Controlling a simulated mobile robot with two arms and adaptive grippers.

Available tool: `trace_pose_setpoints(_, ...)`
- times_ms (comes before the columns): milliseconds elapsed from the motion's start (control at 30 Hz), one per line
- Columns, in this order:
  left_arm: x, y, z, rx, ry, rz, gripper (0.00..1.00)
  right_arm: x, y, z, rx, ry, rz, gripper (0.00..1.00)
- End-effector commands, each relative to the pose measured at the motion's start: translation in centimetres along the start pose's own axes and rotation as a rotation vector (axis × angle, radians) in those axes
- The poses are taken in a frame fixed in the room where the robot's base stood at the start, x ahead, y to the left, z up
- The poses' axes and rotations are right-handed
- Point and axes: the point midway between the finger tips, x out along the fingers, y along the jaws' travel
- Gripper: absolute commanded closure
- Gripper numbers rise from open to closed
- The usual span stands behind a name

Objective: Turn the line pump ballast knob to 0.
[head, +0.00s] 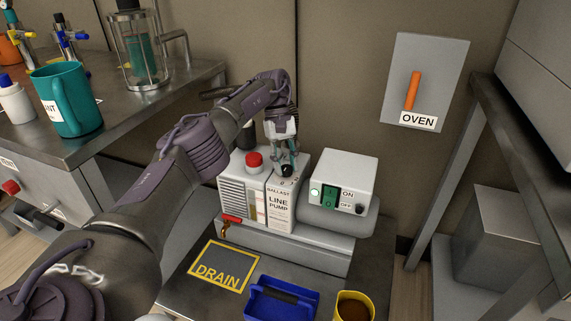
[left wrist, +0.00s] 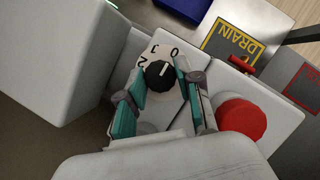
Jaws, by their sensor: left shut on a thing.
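The line pump (head: 275,203) is a white box with a grey vented front, labelled BALLAST and LINE PUMP. Its black ballast knob (left wrist: 159,75) is on the top face and has a white pointer line. Marks 0, 1 and 2 curve around the knob in the left wrist view; the line appears to point between 0 and 1. My left gripper (left wrist: 160,77) has its teal fingers on either side of the knob, shut on it. In the head view, the left gripper (head: 287,165) comes down on the pump top and mostly hides the knob (head: 287,170). My right gripper is not in view.
A red cap (head: 254,160) stands close beside the knob, also in the left wrist view (left wrist: 240,119). A white switch box (head: 343,178) sits right of the pump. A DRAIN mat (head: 223,267), blue bin (head: 281,301) and yellow cup (head: 354,306) are in front.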

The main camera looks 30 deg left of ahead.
Motion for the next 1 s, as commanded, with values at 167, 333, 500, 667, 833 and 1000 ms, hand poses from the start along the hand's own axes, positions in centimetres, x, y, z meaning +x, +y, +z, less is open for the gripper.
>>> trace_pose_setpoints(167,0.0,0.0,0.0,0.001,0.001,0.0,1.0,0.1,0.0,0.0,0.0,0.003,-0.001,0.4)
trace_pose_setpoints(333,0.0,0.0,0.0,0.0,0.001,0.0,0.41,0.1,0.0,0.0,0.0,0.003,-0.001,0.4)
trace_pose_setpoints(500,0.0,0.0,0.0,0.0,0.0,0.0,0.41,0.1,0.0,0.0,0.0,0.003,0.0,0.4)
trace_pose_setpoints(667,-0.3,0.0,0.1,0.0,0.0,0.001,0.41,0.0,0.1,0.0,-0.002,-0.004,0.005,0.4)
trace_pose_setpoints(833,-2.5,0.1,1.0,0.003,0.003,0.003,0.41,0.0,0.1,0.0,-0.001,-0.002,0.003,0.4)
trace_pose_setpoints(1000,-5.7,0.1,2.3,0.002,0.002,0.002,0.41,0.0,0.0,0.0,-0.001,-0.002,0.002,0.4)
